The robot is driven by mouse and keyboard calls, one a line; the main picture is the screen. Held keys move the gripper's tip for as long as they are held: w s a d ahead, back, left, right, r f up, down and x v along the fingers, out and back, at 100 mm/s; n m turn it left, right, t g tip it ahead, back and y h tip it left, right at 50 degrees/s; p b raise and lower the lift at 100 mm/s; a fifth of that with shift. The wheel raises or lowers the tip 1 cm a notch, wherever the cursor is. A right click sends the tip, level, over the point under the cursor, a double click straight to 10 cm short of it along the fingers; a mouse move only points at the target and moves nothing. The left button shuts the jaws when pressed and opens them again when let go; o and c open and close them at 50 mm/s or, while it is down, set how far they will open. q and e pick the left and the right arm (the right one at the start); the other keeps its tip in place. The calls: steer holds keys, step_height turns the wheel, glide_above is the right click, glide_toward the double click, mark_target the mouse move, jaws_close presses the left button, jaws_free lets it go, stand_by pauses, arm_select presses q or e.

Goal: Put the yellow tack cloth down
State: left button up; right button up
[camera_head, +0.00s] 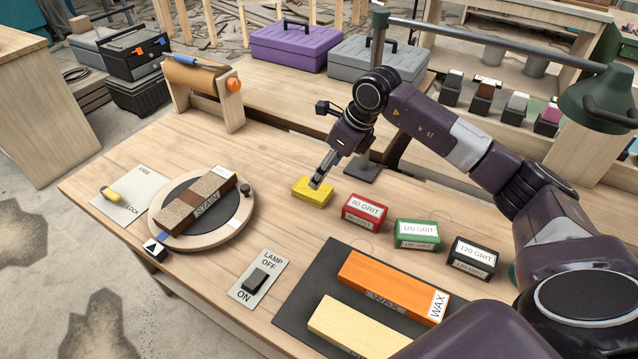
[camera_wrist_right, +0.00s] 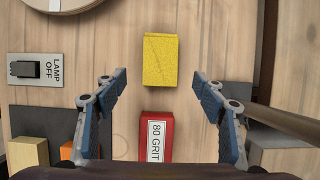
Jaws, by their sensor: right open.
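The yellow tack cloth (camera_head: 312,192) is a small yellow block-like piece lying flat on the wooden workbench, left of the red 80 grit block. In the right wrist view the cloth (camera_wrist_right: 160,60) lies beyond the fingertips, centred between them and touched by neither. My right gripper (camera_head: 322,176) is above the cloth in the head view. In the wrist view its two fingers (camera_wrist_right: 162,88) stand wide apart with nothing between them. My left gripper is not in view.
A red 80 grit block (camera_head: 364,213), a green block (camera_head: 416,234) and a black block (camera_head: 472,257) stand right of the cloth. A round turntable (camera_head: 240,222) holds a stain block. A lamp switch plate (camera_head: 258,280) and dark mat (camera_head: 300,300) lie in front. Bare wood surrounds the cloth's left.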

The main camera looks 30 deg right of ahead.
steer(key=shift+v, duration=1.65)
